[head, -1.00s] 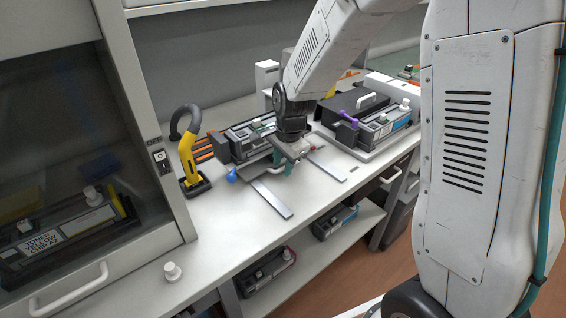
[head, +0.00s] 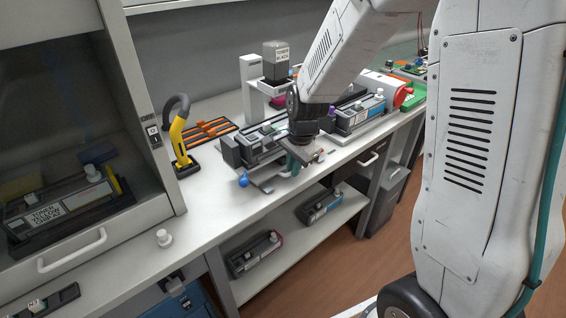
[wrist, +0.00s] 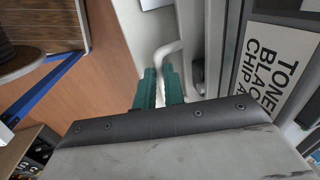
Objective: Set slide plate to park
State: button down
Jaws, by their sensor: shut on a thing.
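The slide plate carries a dark toner cartridge (head: 258,146) and sits on metal rails on the bench. Short rail ends (head: 268,188) show in front of it. My gripper (head: 291,163) is at the plate's front side, low over the bench and partly hidden by my arm. In the wrist view my teal fingers (wrist: 162,88) are shut on a pale bent handle (wrist: 167,53). A cartridge labelled "TONER BLACK CHIP A" (wrist: 280,70) lies just right of the handle there. The plate's own surface is mostly hidden.
A blue knob (head: 243,179) stands at the plate's left front. A yellow tool (head: 180,140) and an orange-slotted rack (head: 208,132) are to the left. A white stand (head: 252,85) is behind. Another cartridge (head: 360,113) is to the right. Cartridges lie on the lower shelf (head: 285,240).

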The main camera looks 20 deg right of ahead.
jog(key=shift+s+d, duration=0.3)
jog(key=shift+s, duration=0.6)
jog(key=c, duration=1.5)
grip_release()
jog(key=shift+s+d, duration=0.15)
jog(key=shift+r, duration=0.1)
jog(key=shift+r, duration=0.25)
jog(key=r, duration=0.4)
jog(key=s+r, duration=0.1)
jog(key=r, duration=0.2)
jog(key=shift+s+d, duration=0.1)
